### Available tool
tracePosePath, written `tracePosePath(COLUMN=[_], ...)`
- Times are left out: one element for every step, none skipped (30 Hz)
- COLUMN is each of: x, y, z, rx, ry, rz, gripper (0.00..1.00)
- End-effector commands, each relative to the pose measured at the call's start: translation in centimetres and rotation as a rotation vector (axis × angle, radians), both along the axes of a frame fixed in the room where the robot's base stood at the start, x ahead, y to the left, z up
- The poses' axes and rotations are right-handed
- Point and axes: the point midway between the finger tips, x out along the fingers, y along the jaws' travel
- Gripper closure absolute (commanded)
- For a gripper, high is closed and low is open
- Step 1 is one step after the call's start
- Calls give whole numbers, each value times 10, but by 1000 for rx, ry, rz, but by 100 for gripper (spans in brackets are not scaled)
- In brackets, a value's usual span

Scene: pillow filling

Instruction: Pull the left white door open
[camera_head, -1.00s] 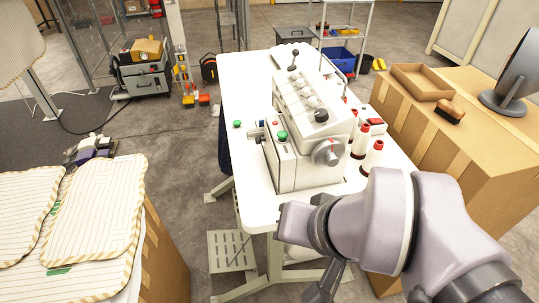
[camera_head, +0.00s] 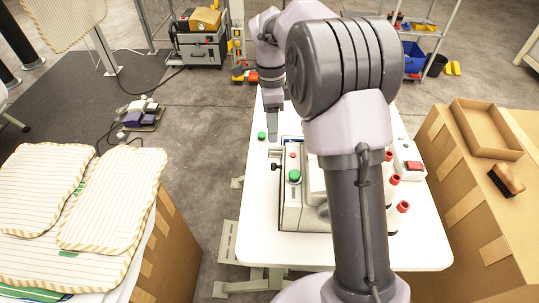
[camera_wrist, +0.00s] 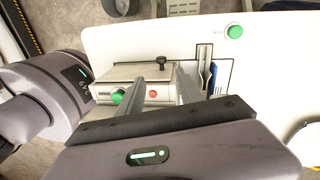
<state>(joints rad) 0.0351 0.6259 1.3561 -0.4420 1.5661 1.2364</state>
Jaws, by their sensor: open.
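The white machine (camera_head: 305,212) stands on the white table (camera_head: 417,240). My arm covers much of it in the head view, and I cannot make out a left white door. In the wrist view the machine's pale side (camera_wrist: 108,88) shows a green button and a red button. My gripper (camera_wrist: 160,82) is open, its two fingers apart over this side with nothing seen between them. In the head view my gripper (camera_head: 272,125) points down near the machine's far left end. Contact with the machine cannot be told.
A green button (camera_head: 261,135) sits on the table left of my gripper. Thread spools (camera_head: 393,185) and a red switch box (camera_head: 407,160) stand on the right. Cardboard boxes, one with a tray (camera_head: 487,132), flank the table. Striped pillow covers (camera_head: 115,205) lie at left.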

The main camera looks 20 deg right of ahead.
Motion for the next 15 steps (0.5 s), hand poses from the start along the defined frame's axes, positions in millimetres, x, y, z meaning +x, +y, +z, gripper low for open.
tracePosePath(x=[-3, -4, -6, -8, -9, -11, -12, -13, -15, -16, -16, -17, -18, -18, -19], y=[0, 1, 1, 1, 1, 2, 2, 2, 2, 3, 2, 3, 3, 3, 3], z=[-22, -31, -43, -52, -61, -72, -80, -87, -97, -103, -108, -115, -118, -121, -124], rx=[1, 1, 1, 1, 1, 1, 1, 1, 2, 1, 1, 1, 1, 1, 1], ry=[4, 4, 3, 3, 2, 2, 2, 1, 1, 2, 1, 1, 0, -1, -1], rz=[1, 1, 1, 2, 3, 2, 2, 3, 3, 2, 3, 3, 3, 3, 3], gripper=[57, 57, 57, 57, 57, 57, 57, 57, 57, 57, 57, 57, 57, 57, 57])
